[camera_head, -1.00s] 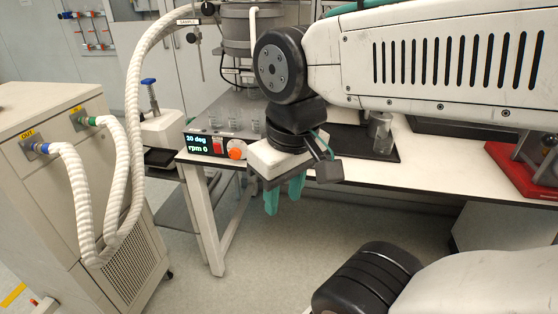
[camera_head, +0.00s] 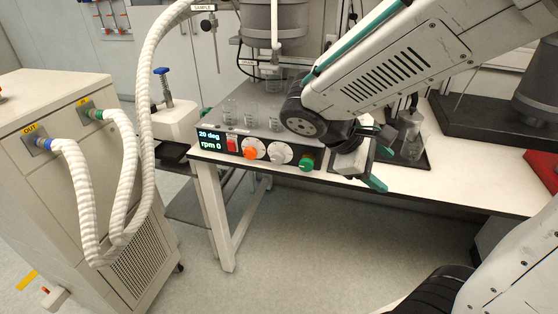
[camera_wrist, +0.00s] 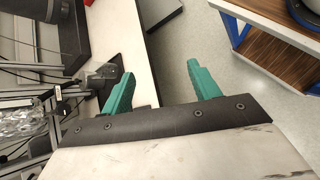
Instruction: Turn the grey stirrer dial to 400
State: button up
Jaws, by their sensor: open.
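The grey stirrer dial (camera_head: 280,153) sits on the front panel of the hotplate unit (camera_head: 222,138), between an orange dial (camera_head: 250,153) and a green knob (camera_head: 307,161). The display (camera_head: 209,140) on the panel's left reads 20 deg and rpm 0. My gripper (camera_head: 379,160) is to the right of the panel, apart from the dial, near the bench's front edge. Its teal fingers are spread and empty. They also show apart in the wrist view (camera_wrist: 160,78), with bench edge and floor beyond. The dial is not in the wrist view.
Several glass beakers (camera_head: 247,113) stand on top of the unit, below a metal vessel (camera_head: 272,22). A red switch (camera_head: 232,146) is beside the display. White hoses (camera_head: 138,120) run at the left. A glass flask (camera_head: 412,147) stands on a black tray right of my gripper.

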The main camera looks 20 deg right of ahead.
jog(key=w+f+n+t+h, duration=0.2)
jog(key=w+n+h, duration=0.25)
jog(key=w, duration=0.25)
jog(key=n+t+y, duration=0.3)
jog(key=n+t, duration=1.1)
jog(key=n, duration=0.4)
send_near(277, 160)
jog(key=x, duration=0.9)
jog(key=shift+w+r, duration=0.1)
jog(key=shift+w, duration=0.05)
